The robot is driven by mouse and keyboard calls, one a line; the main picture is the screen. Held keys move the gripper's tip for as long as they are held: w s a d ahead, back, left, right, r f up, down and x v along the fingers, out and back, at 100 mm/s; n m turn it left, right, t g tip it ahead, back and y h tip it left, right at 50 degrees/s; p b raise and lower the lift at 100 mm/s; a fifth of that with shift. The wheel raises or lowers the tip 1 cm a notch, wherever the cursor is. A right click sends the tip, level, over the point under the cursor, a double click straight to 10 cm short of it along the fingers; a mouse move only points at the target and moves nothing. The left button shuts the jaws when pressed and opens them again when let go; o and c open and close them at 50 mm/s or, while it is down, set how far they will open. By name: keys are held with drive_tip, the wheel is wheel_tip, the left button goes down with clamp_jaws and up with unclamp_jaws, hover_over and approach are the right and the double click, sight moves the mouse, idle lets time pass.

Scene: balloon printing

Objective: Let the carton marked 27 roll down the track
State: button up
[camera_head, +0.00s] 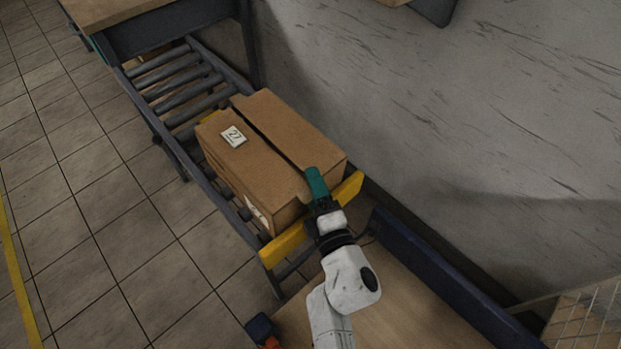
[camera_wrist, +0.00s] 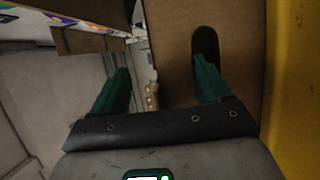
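The brown carton marked 27 (camera_head: 255,175) sits on the roller track (camera_head: 178,80), its white 27 label on top. A dark gap runs along its top. A yellow bar (camera_head: 283,243) crosses the track at the carton's near end. My gripper (camera_wrist: 163,65) is at that end; in the head view one green finger shows over the carton's near edge. In the wrist view the two green fingers are apart, the right one over a dark hand hole in a brown cardboard panel (camera_wrist: 175,60). Whether they touch the carton I cannot tell. Yellow (camera_wrist: 295,70) fills the right edge there.
A wooden-topped table (camera_head: 100,12) stands over the track's far end. A wooden surface with a dark blue edge (camera_head: 440,275) lies at the near right. The grey wall (camera_head: 450,110) runs along the right. Tiled floor (camera_head: 75,210) at left is clear.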

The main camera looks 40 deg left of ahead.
drive_tip(key=p+v, duration=0.1)
drive_tip(key=v, duration=0.7)
drive_tip(key=shift+d, duration=0.25)
drive_tip(key=shift+s, duration=0.15)
drive_tip(key=w+d+m+t+h, duration=0.25)
drive_tip(key=d+m+h, duration=0.2)
drive_tip(key=d, duration=0.25)
drive_tip(key=w+d+f+m+t+h+p, duration=0.1)
drive_tip(key=w+d+m+h, duration=0.2)
drive_tip(key=d+m, duration=0.3)
drive_tip(key=w+d+m+t+h, duration=0.1)
drive_tip(key=w+d+m+h, duration=0.25)
drive_tip(key=d, duration=0.55)
drive_tip(key=s+d+f+m+g+h, duration=0.2)
drive_tip(key=d+m+h, duration=0.3)
drive_tip(key=d, duration=0.4)
drive_tip(key=s+d+f+m+g+h+p, duration=0.1)
drive_tip(key=s+d+f+m+g+h, duration=0.15)
drive_tip(key=s+d+m+g, duration=0.5)
drive_tip(key=s+d+m+g+y, duration=0.1)
drive_tip(key=s+d, duration=0.1)
drive_tip(key=s, duration=0.6)
drive_tip(key=s+d+m+g+y, duration=0.1)
drive_tip(key=s+d+m+g, duration=0.1)
drive_tip(key=s, duration=0.6)
drive_tip(key=shift+d+r+g+p, duration=0.3)
drive_tip(key=shift+d+r+p, duration=0.05)
drive_tip(key=shift+d+r, duration=0.15)
